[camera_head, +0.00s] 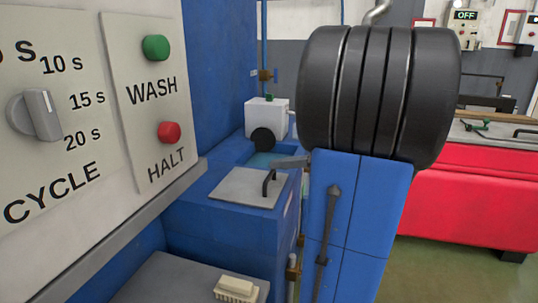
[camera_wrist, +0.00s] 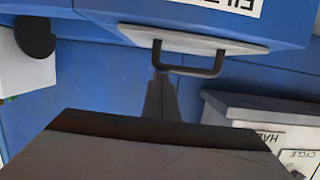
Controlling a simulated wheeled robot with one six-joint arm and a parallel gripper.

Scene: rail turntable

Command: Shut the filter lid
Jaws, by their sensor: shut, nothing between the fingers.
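The filter lid (camera_head: 245,188) is a flat grey plate with a black bar handle (camera_head: 268,183), lying flat on the blue tank. A teal opening (camera_head: 262,159) shows behind it, so the lid leaves part of the top uncovered. In the wrist view the lid (camera_wrist: 190,39) and its handle (camera_wrist: 190,70) appear upside down. My gripper (camera_wrist: 160,80) is shut and empty, its tips close to one end of the handle; I cannot tell if they touch. In the head view my gripper (camera_head: 283,163) shows as a grey piece just behind the handle, mostly hidden by my arm.
A control panel (camera_head: 150,125) with green and red buttons and a dial stands close at left. A white box with a black disc (camera_head: 266,118) sits behind the opening. A brush (camera_head: 236,289) lies on a grey surface in front. A red bench (camera_head: 465,190) stands at right.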

